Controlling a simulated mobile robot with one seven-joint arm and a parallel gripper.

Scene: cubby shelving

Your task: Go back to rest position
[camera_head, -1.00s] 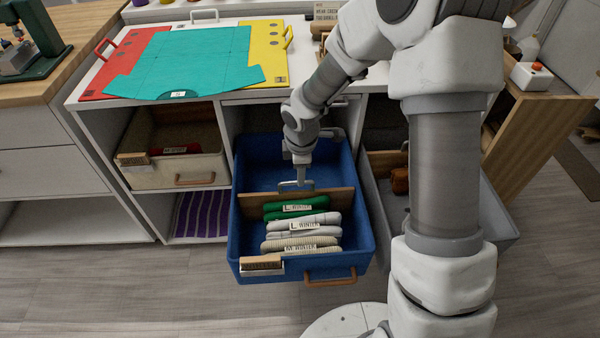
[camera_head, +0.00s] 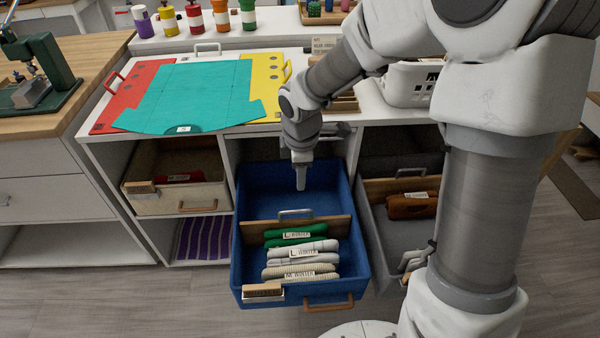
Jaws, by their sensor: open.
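My gripper (camera_head: 301,186) points down over the back part of the blue drawer bin (camera_head: 240,245), which is pulled out of the cubby shelving. It stands above and behind the metal handle (camera_head: 296,214) of the wooden divider (camera_head: 335,226), apart from it, and nothing shows in it. The fingers are seen edge-on. In front of the divider lie folded green, grey and beige textiles with labels, such as the green one (camera_head: 280,243).
A grey bin (camera_head: 385,245) with a brown item (camera_head: 415,207) is pulled out to the right, partly behind my arm. A beige bin (camera_head: 150,205) sits left. A teal folded sheet (camera_head: 195,95) lies on the worktop. Open floor lies front left.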

